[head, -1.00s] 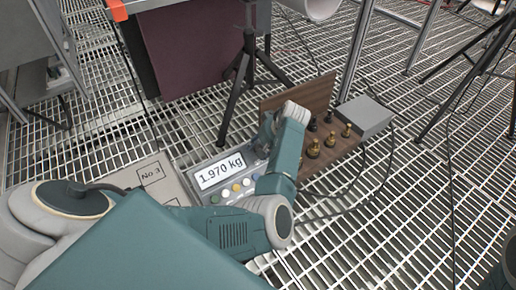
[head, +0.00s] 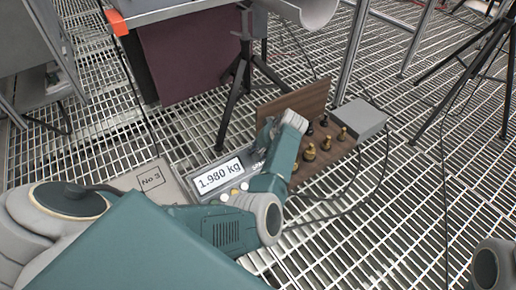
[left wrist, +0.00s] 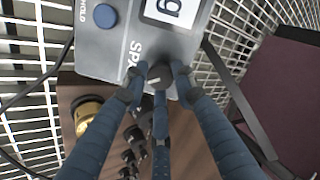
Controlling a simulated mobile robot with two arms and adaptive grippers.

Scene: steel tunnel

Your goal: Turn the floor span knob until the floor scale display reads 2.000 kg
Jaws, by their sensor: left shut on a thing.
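The floor scale display (head: 219,177) reads 1.980 kg on a grey console in the head view. In the left wrist view the display (left wrist: 172,10) is cut off, with only a "g" showing. The floor span knob (left wrist: 156,77) sits beside the partly covered "SPA" lettering. My left gripper (left wrist: 158,82) is shut on it with three dark blue fingers. In the head view my left gripper (head: 266,138) reaches down at the console's right end, and the knob is hidden there. My right gripper is not in view.
A plate marked No.3 (head: 150,182) lies left. Tripod legs (head: 232,105) stand behind. Cables cross the grating floor.

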